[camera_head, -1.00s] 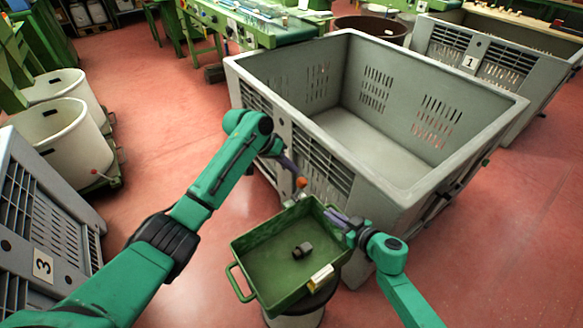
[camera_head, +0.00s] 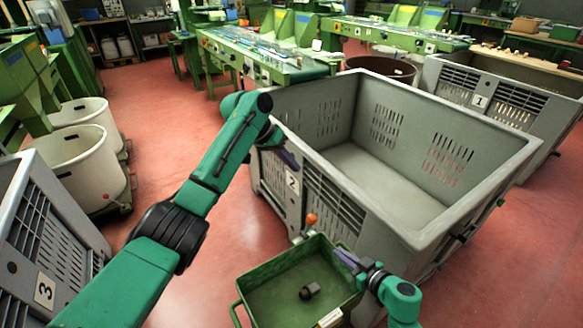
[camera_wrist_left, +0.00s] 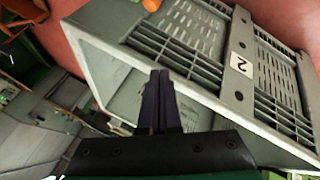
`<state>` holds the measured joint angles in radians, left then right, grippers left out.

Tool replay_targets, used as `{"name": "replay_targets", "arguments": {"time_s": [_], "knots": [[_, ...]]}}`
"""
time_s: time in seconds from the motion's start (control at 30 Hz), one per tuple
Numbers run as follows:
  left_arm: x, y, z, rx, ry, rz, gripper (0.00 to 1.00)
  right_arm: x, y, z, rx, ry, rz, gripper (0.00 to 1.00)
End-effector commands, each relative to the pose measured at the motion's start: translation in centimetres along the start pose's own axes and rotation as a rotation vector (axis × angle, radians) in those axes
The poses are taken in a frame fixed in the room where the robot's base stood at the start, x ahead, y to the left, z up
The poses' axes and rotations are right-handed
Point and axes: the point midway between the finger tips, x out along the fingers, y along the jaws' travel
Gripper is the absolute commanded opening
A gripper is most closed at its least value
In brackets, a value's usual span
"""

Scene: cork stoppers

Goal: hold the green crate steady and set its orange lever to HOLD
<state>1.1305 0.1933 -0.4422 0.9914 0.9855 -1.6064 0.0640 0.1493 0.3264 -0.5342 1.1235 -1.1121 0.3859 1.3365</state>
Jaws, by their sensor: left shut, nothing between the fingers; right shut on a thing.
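The green crate (camera_head: 268,297) is a shallow tray at the bottom centre of the head view, with a dark piece (camera_head: 310,290) lying inside. An orange lever knob (camera_head: 311,218) stands at its far corner; the knob also shows at the top of the left wrist view (camera_wrist_left: 152,5). No HOLD mark is readable, so I cannot tell the lever's setting. My right gripper (camera_head: 346,257) is shut on the crate's right rim. My left gripper (camera_head: 293,163) is shut and empty, above and apart from the knob; its dark fingers (camera_wrist_left: 160,85) lie together in the left wrist view.
A large grey bin (camera_head: 480,185) marked 2 stands right behind the crate. Another grey bin (camera_head: 85,265) marked 3 is at the lower left. White tubs (camera_head: 85,165) stand at the left. Red floor is free between the tubs and the middle bin.

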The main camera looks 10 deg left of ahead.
Motion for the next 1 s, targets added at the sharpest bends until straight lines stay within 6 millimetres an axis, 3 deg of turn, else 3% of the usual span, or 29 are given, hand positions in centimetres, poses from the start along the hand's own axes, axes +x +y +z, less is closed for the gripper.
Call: {"name": "replay_targets", "arguments": {"time_s": [0.27, 0.5, 0.7, 0.87, 1.0], "knots": [[0.7, -1.0, 1.0, -0.086, 0.025, 0.031, 0.0, 0.0, 0.0, 0.1, 0.0, -0.002, 0.001, 0.0], [1.1, -5.5, 7.0, -0.604, 0.152, 0.201, 0.0, 0.0, 0.1, 0.1, 0.0, -0.002, 0.001, 0.0], [-0.2, -6.4, 10.8, -0.9, 0.194, 0.296, 0.0, 0.0, 0.0, 0.1, 0.0, -0.002, 0.001, 0.0], [0.1, -6.2, 11.1, -0.948, 0.196, 0.315, 0.0, 0.0, 0.0, 0.1, 0.0, -0.001, 0.0, 0.0], [2.3, -5.7, 10.4, -0.946, 0.194, 0.316, 0.0, 0.0, 0.0, 0.0, 0.0, -0.001, 0.0, 0.0]]}}
